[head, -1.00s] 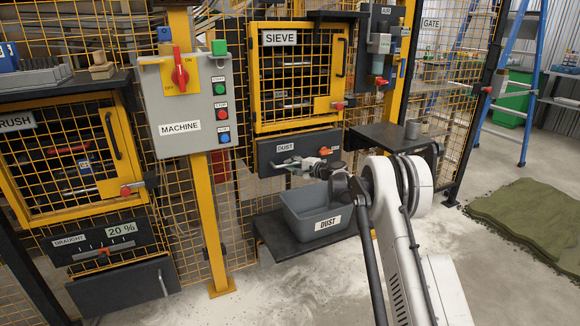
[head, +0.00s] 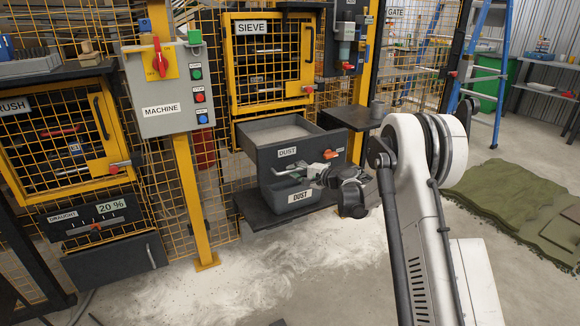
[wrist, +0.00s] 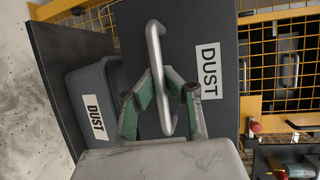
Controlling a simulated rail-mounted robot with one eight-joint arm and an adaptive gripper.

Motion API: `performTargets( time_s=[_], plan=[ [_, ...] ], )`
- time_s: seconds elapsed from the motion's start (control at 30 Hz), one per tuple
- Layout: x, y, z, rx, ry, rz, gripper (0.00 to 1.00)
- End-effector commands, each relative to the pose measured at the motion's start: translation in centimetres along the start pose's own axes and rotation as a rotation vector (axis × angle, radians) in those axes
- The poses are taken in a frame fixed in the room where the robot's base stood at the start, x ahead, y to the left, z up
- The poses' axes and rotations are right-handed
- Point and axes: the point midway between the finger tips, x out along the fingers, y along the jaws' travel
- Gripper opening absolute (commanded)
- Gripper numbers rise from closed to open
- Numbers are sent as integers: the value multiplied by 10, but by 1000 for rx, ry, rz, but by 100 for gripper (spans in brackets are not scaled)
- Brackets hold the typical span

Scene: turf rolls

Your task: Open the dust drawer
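The dust drawer (head: 283,152) is a dark grey box labelled DUST under the sieve cabinet. It stands pulled out, its open top showing a light grey fill. Its front (wrist: 212,40) fills the middle of the wrist view, with a metal bar handle (wrist: 157,45) on it. My gripper (wrist: 160,78) has its green-padded fingers on both sides of the handle, closed on it. An orange-red knob (head: 327,150) is at the drawer's right.
A grey DUST bin (head: 300,197) sits on a dark shelf (head: 258,214) below the drawer, partly under it; it also shows in the wrist view (wrist: 92,80). A MACHINE control box (head: 165,100) stands left. A dark side table (head: 345,117) is right. Dusty floor in front is clear.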

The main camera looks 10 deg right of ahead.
Motion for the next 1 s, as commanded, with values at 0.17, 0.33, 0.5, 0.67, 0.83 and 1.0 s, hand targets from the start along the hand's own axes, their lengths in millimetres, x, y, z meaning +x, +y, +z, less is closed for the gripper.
performTargets(
  time_s=[0.17, 0.33, 0.5, 0.67, 0.83, 1.0],
  plan=[
    [-13, 3, 5, 0, 0, 0, 0],
    [-16, 3, 6, 0, 1, 0, 0],
    [-16, 3, 6, -1, 0, 0, 0],
    [-16, 3, 6, 0, 0, 0, 15],
    [-15, 3, 6, 0, 0, 0, 30],
    [-16, 3, 6, 0, 1, 0, 30]
  ],
)
